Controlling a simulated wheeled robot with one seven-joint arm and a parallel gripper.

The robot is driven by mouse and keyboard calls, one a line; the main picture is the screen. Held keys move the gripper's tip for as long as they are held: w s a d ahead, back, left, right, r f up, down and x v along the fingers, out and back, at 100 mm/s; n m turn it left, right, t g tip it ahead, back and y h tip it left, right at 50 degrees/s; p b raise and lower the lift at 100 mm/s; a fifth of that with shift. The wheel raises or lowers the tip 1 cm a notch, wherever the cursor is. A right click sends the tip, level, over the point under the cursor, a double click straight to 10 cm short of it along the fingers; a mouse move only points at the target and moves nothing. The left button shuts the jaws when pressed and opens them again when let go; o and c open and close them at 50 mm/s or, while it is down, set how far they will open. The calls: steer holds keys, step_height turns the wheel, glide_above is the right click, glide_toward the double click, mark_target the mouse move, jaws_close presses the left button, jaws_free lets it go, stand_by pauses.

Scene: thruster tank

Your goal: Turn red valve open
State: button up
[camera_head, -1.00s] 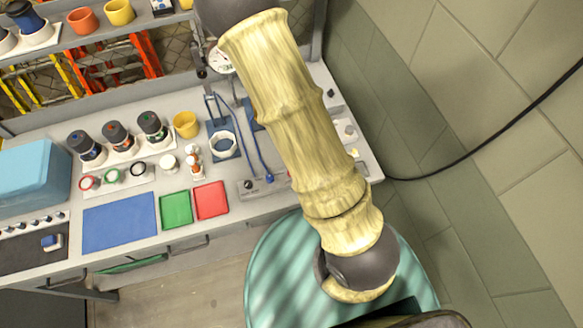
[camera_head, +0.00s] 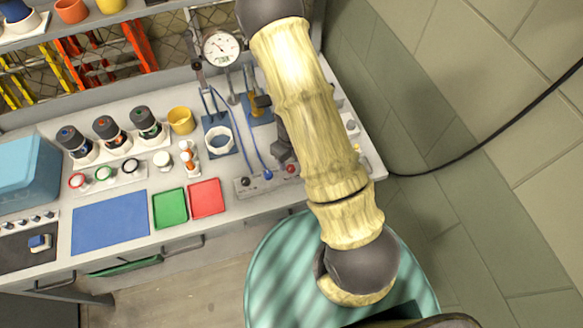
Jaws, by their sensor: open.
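A small red knob (camera_head: 291,169), which looks like the red valve, sits on the grey panel strip at the bench's front edge. A blue knob (camera_head: 267,174) and a black knob (camera_head: 245,181) are to its left on the same strip. My gripper (camera_head: 281,150) shows as a dark shape just above and left of the red knob in the picture, partly hidden behind my pale arm. Its jaws are open and hold nothing that I can see. I cannot tell whether it touches the strip.
A round gauge (camera_head: 221,48) is on the rack behind. A white ring on a blue stand (camera_head: 219,140), a yellow cup (camera_head: 181,121), and red (camera_head: 206,198), green (camera_head: 170,208) and blue (camera_head: 109,222) mats lie left. A tiled wall (camera_head: 480,150) with a black cable bounds the right.

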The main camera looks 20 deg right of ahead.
mark_target(291, 167)
step_height(291, 167, down, 4)
steer(key=shift+s+f+b, duration=0.1)
steer(key=shift+b, duration=1.05)
steer(key=c, duration=1)
